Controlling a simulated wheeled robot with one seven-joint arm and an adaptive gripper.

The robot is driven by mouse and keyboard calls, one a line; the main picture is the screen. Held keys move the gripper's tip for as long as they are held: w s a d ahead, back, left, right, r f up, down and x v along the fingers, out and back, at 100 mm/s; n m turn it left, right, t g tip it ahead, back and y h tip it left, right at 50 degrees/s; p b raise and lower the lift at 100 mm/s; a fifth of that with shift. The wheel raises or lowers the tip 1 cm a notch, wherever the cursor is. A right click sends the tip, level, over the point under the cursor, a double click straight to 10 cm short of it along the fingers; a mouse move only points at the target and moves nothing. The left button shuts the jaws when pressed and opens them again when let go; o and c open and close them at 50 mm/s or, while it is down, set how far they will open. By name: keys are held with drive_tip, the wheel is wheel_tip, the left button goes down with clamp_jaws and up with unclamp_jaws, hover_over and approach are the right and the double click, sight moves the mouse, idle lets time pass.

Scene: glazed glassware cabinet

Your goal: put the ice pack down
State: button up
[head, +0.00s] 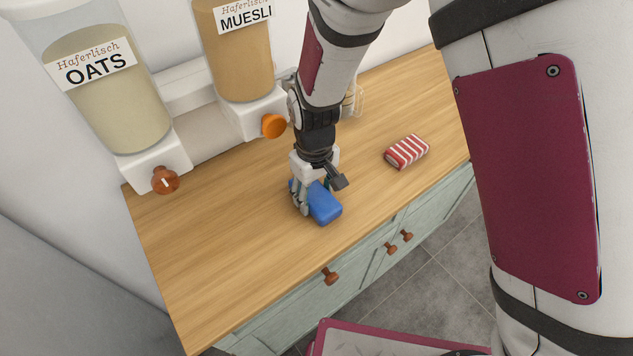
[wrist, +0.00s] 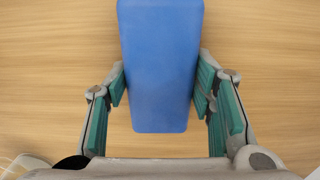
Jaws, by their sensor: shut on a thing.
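The ice pack (head: 324,206) is a blue block with rounded edges, low at the wooden counter (head: 213,240) near its front edge. My gripper (head: 313,196) points down over it, with fingers on both sides. In the wrist view the ice pack (wrist: 160,65) lies between the teal-padded fingers of my gripper (wrist: 161,88), which are shut on its sides. Wood grain shows all around it. I cannot tell whether its underside touches the counter. Its far end runs out of the wrist view.
A red-and-white striped packet (head: 407,151) lies on the counter to the right. Oats (head: 103,90) and muesli (head: 236,55) dispensers stand along the wall at the back left. A clear glass item (head: 354,101) stands behind my arm. The counter's left front is bare.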

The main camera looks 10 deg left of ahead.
drive_tip(key=shift+f, duration=0.1)
drive_tip(key=o, duration=1.3)
drive_tip(key=shift+o, duration=0.2)
